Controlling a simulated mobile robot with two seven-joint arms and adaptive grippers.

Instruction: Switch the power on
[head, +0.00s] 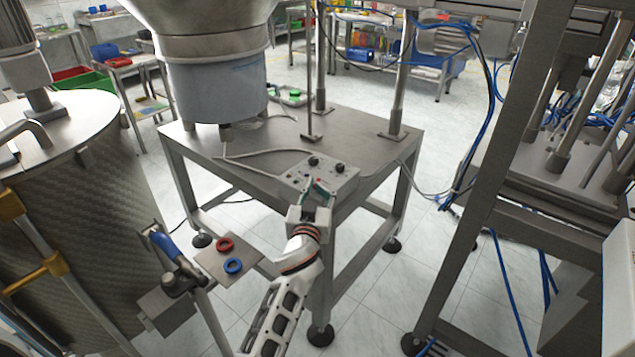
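A small grey control box (345,180) sits at the front edge of the steel table. It has two black knobs (314,161) on top and several small coloured buttons or lights. I cannot tell which control is the power switch or its position. My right gripper is not in view.
A metal feeder bowl (212,90) stands on the steel table (375,150). A large drum (75,215) stands left; a metal frame (505,180) with blue cables stands right.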

